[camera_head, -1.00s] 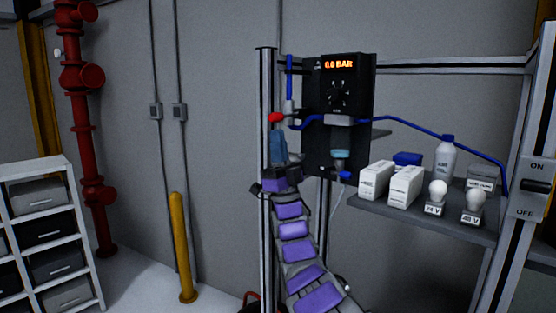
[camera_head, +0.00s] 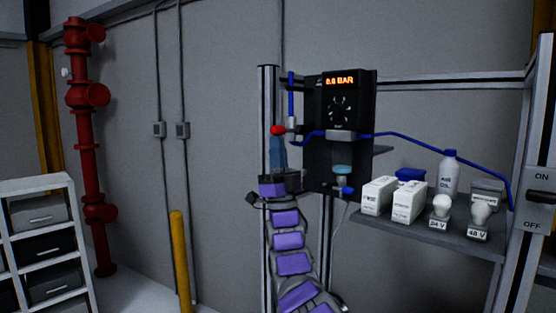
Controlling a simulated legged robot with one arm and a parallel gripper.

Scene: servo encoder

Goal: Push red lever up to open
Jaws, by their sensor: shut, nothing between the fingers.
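The red lever (camera_head: 278,130) shows as a small red end at the left of the black panel (camera_head: 340,105), beside the blue tube. The panel's display reads 0.0 BAR in orange. My gripper (camera_head: 278,139) is shut and empty, a bluish shape at the top of my purple-padded arm. Its tip is directly below the red lever in the picture. I cannot tell whether it touches the lever. The gripper hides what is behind it, including part of the metal post.
A shelf (camera_head: 430,232) at the right holds white boxes (camera_head: 408,200), a bottle (camera_head: 448,175) and two bulbs. A blue hose (camera_head: 420,143) runs right from the panel. A yellow post (camera_head: 179,260) and drawers (camera_head: 38,244) stand left.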

